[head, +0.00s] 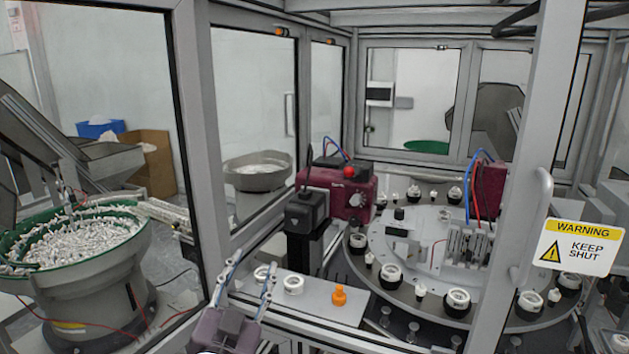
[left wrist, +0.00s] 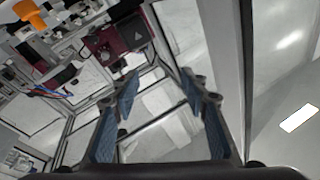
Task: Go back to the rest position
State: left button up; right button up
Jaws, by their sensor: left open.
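My left gripper (head: 252,272) is at the lower middle of the head view, its two blue-padded fingers pointing up and apart. In the left wrist view the same gripper (left wrist: 158,88) is open, with nothing between its fingers. In the head view, a white ring-shaped part (head: 262,273) shows between the fingers, seemingly behind them on the grey shelf (head: 316,298). A second white ring (head: 293,284) and an orange piece (head: 339,296) stand to its right. My right gripper is not in view.
A machine frame post (head: 197,130) stands close left of my gripper, and another post (head: 535,150) with a warning sign (head: 580,247) is at right. Behind the shelf are a maroon unit (head: 335,192) and a round dial (head: 425,245) carrying several caps. A bowl feeder (head: 85,265) is outside at left.

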pick_arm(q)
jog(key=s+a+f+n+g+y, duration=0.1)
jog(key=s+a+f+g, duration=0.2)
jog(key=f, duration=0.5)
jog(key=s+a+f+n+g+y, duration=0.1)
jog(key=s+a+f+g, duration=0.15)
jog(key=s+f, duration=0.35)
jog(key=s+a+f+n+g+y, duration=0.1)
jog(key=s+a+f+g, duration=0.15)
jog(key=f, duration=0.65)
jog(key=s+f+g, duration=0.4)
jog(key=s+f, duration=0.2)
jog(key=s, duration=0.5)
jog(key=s+f+g, duration=0.5)
jog(key=s+f, duration=0.1)
jog(key=s, duration=0.6)
notch_tip(320, 180, down, 37)
jog(key=s+b, duration=0.1)
jog(key=b, duration=1.1)
jog(key=s+a+f+b, duration=0.1)
jog(key=s+f+b, duration=0.2)
jog(key=f, duration=0.6)
jog(key=s+a+f+g+b, duration=0.1)
jog(key=s+f+b, duration=0.2)
jog(key=s+f, duration=0.5)
jog(key=s+a+f+g+b, duration=0.1)
jog(key=s+f+b, duration=0.3)
jog(key=f, duration=0.6)
jog(key=shift+s+a, duration=0.4)
jog(key=shift+s, duration=0.8)
